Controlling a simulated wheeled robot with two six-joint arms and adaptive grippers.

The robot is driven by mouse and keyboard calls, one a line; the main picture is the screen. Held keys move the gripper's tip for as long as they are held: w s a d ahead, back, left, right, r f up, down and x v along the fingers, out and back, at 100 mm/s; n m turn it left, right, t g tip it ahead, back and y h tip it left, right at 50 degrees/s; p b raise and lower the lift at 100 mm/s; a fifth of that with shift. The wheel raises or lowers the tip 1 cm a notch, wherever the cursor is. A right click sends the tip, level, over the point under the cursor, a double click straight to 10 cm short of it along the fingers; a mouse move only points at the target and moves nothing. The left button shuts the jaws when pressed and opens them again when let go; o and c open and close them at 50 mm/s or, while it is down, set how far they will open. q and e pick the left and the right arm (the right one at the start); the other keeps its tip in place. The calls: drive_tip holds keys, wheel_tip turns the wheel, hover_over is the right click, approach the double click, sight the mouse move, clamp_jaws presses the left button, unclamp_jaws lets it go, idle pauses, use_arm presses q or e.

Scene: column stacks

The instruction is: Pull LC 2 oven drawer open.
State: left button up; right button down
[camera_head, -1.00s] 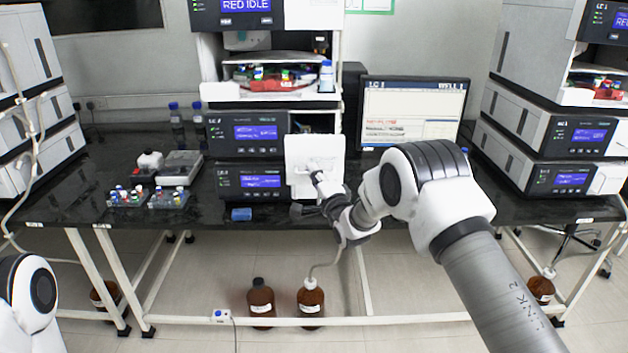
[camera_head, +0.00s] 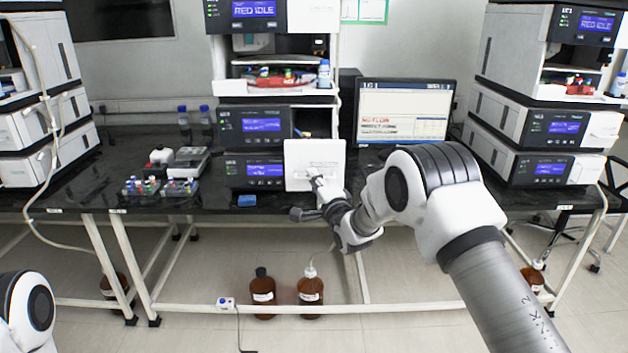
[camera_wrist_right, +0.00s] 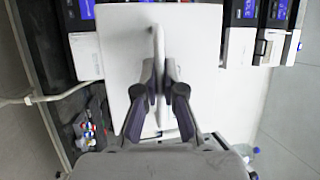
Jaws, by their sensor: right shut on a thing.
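The oven drawer's white square front (camera_head: 314,153) stands out from the right side of the middle instrument stack. The label LC 2 is too small to read for certain. My right gripper (camera_head: 318,182) is in front of this panel. In the right wrist view my right gripper (camera_wrist_right: 160,98) is shut on the pale upright handle (camera_wrist_right: 158,45) of the white panel (camera_wrist_right: 125,50). The drawer's inside is mostly hidden behind its front. My left arm shows only at the lower left edge, and its gripper is out of view.
The stack's dark display modules (camera_head: 255,125) are left of the panel. A monitor (camera_head: 405,112) stands right of it. A blue block (camera_head: 247,200) lies near the bench's front edge. Vial racks (camera_head: 160,187) are further left. Brown bottles (camera_head: 263,295) stand on the floor below.

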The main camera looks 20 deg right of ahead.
drive_tip(key=c, duration=1.6)
unclamp_jaws()
drive_tip(key=shift+o, duration=0.2)
drive_tip(key=v, duration=1.2)
